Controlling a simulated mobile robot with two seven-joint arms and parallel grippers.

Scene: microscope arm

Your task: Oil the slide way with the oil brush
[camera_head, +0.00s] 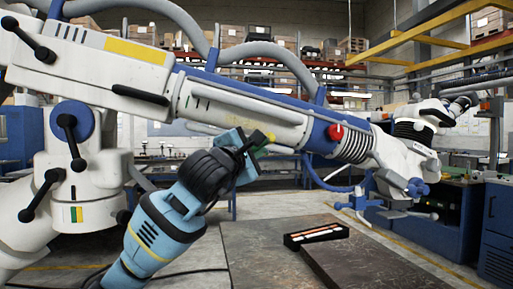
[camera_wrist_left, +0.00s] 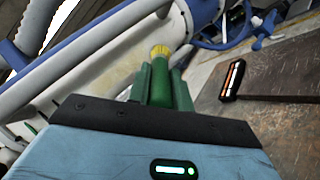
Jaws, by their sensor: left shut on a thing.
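My left gripper (camera_head: 250,145) is raised in front of the long white and blue microscope arm (camera_head: 245,108). It is shut on the oil brush, whose green handle (camera_wrist_left: 161,92) stands between the green fingers in the left wrist view. The yellow bristles (camera_wrist_left: 160,51) point away from the gripper, towards the pale side of the microscope arm (camera_wrist_left: 115,72). I cannot tell whether they touch it. In the head view the brush (camera_head: 264,138) is small and partly hidden by the gripper. I cannot tell for sure which part is the slide way. My right gripper is not in view.
A black tray (camera_head: 291,243) with orange and white strips lies on the dark tabletop (camera_head: 375,262) below right; the tray also shows in the left wrist view (camera_wrist_left: 231,93). Grey hoses (camera_head: 265,50) loop above the arm. A red knob (camera_head: 335,132) juts from it.

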